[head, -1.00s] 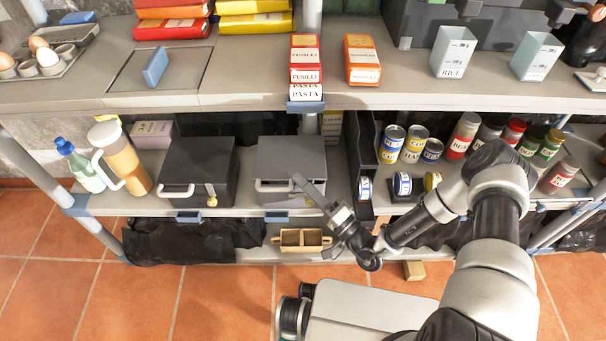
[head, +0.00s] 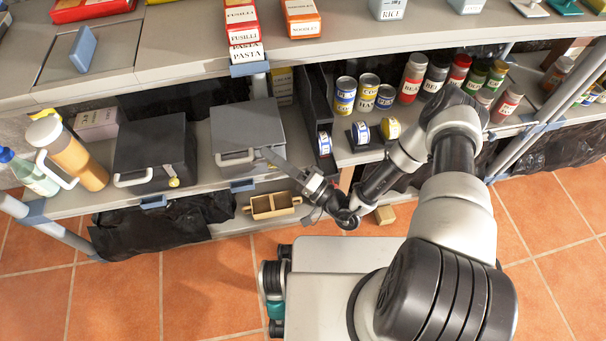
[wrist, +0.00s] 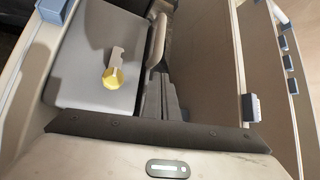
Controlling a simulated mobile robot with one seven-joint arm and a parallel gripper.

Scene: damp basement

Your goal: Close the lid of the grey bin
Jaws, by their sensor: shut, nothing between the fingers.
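The grey bin (head: 240,125) stands on the middle shelf, with a flat grey lid and a pale handle (head: 233,160) at its front. Its lid looks flat, but I cannot tell whether it is fully shut. My gripper (head: 266,153) is shut and empty, its tips by the front right of the bin, close to the handle. I cannot tell whether they touch. In the wrist view my gripper (wrist: 160,88) points at a pale handle beside a grey panel with a yellow knob (wrist: 113,78); which bin that is, I cannot tell.
A darker bin (head: 155,145) with a yellow knob stands to the left. Below is a two-part wooden box (head: 272,206). Cans and jars (head: 410,80) stand to the right, past a dark divider. The shelf above holds pasta packs (head: 242,25).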

